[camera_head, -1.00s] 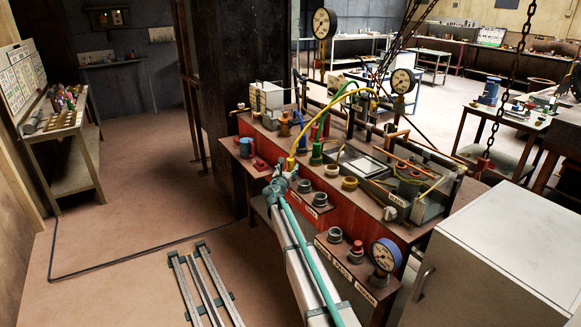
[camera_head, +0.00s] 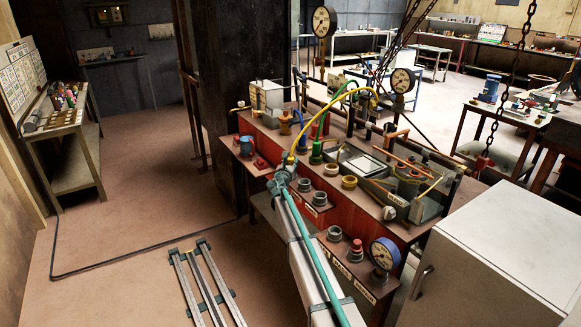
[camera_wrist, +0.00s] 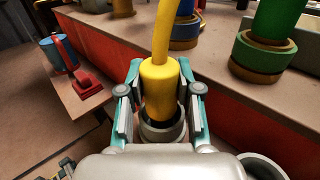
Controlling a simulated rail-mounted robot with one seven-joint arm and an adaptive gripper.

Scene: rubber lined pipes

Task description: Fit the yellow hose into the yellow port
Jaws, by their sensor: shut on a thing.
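The yellow hose (camera_head: 326,104) arches over the bench in the head view, and its lower end runs down to my gripper (camera_head: 287,169). In the wrist view the thick yellow hose end (camera_wrist: 160,85) stands nearly upright between the teal-sided fingers of my gripper (camera_wrist: 160,72), which is shut on it. A grey ring (camera_wrist: 163,132) shows just below the hose end; I cannot tell whether the end sits inside it or above it. The yellow port (camera_head: 349,182) is an open yellow ring on the bench, right of my gripper and apart from it.
A green hose fitting (camera_head: 316,152) stands close behind.

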